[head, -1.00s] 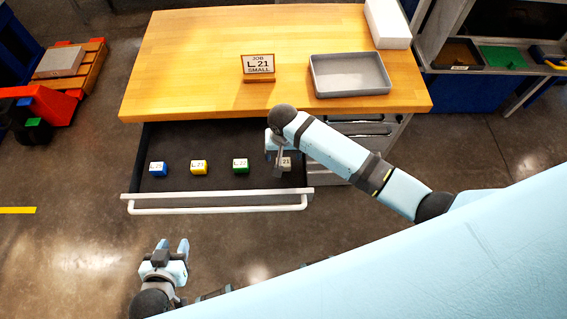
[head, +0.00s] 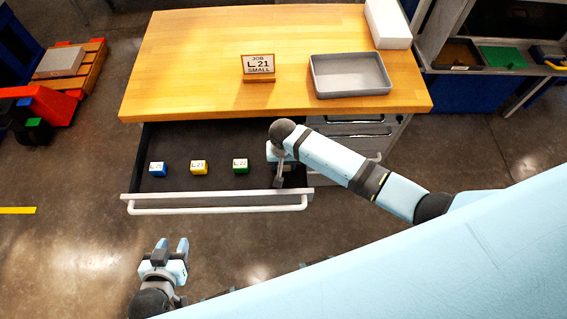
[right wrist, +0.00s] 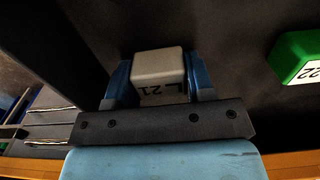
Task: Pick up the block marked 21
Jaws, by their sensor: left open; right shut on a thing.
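The pale grey block marked 21 (right wrist: 158,68) sits between the two blue fingers of my right gripper (right wrist: 160,78) in the right wrist view. The right gripper is shut on it. In the head view my right gripper (head: 278,170) is over the right end of the open drawer (head: 215,143), and the block is hidden there. Whether it touches the drawer floor I cannot tell. My left gripper (head: 172,247) is open and empty, in front of the drawer. A sign (head: 258,66) on the bench reads JOB L 21 SMALL.
Blue (head: 158,169), yellow (head: 199,168) and green (head: 240,166) blocks stand in a row left of my right gripper. The green one reads 22. A grey tray (head: 350,91) and a white box (head: 388,24) are on the wooden bench (head: 200,60), whose left part is clear.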

